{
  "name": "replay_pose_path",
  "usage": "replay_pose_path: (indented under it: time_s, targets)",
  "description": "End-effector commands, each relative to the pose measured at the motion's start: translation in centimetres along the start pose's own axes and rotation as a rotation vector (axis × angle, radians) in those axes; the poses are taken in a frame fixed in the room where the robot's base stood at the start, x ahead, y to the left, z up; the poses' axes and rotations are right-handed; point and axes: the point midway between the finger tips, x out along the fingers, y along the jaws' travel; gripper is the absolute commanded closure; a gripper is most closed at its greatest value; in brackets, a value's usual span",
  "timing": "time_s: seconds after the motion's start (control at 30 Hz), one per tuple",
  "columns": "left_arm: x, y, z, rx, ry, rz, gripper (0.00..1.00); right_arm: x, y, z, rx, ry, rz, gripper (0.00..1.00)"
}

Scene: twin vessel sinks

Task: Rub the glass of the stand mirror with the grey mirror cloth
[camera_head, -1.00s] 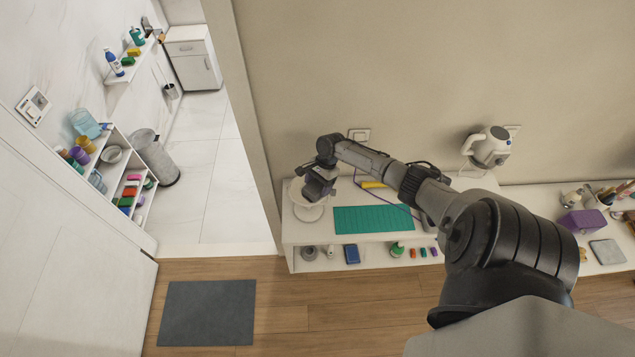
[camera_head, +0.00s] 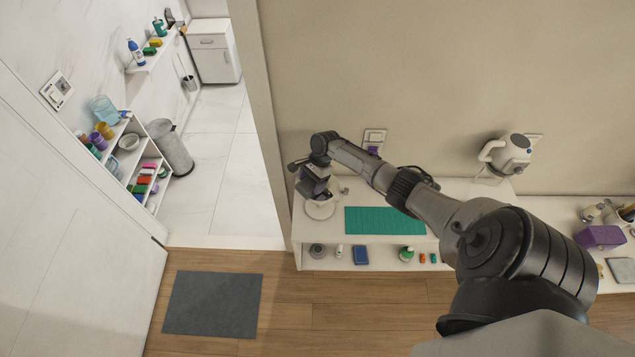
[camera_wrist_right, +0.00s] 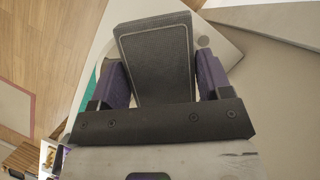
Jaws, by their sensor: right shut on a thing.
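My right gripper (camera_head: 318,194) is at the left end of the white wall shelf, close above and in front of a round white object, which looks like the stand mirror (camera_head: 320,210). The gripper partly covers it, and its glass cannot be made out. In the right wrist view my right gripper (camera_wrist_right: 155,80) is shut on the grey mirror cloth (camera_wrist_right: 155,50), a dark grey folded pad with a pale stitched border, between its purple fingers. Whether the cloth touches the mirror cannot be told. My left gripper is not in view.
A green mat (camera_head: 385,220) lies on the shelf right of the mirror. A white kettle-like appliance (camera_head: 508,152) is near the wall, and a purple box (camera_head: 600,236) stands further right. A grey floor mat (camera_head: 212,304) lies in front. My arm crosses above the shelf.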

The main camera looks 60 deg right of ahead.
Motion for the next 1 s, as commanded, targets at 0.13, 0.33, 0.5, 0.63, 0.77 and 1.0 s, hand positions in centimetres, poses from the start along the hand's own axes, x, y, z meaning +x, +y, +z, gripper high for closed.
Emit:
replay_pose_path:
  time_s: [0.13,0.33,0.5,0.63,0.77,1.0]
  targets:
    - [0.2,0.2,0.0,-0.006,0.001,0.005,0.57,0.3,-0.5,0.5,0.000,-0.001,0.000,0.47]
    - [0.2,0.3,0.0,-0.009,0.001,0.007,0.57,0.3,-0.7,0.7,0.000,0.000,0.000,0.47]
    - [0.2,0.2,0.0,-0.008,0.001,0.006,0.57,0.3,-0.7,0.7,0.000,0.000,-0.001,0.47]
    - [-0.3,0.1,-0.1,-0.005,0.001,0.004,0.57,-0.3,-0.7,0.9,0.000,0.000,-0.001,0.47]
    - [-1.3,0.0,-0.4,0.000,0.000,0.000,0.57,-1.6,-0.7,1.4,0.000,0.000,-0.001,0.47]
    - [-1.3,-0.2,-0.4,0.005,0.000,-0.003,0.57,-3.3,-0.7,2.1,-0.002,0.001,-0.001,0.47]
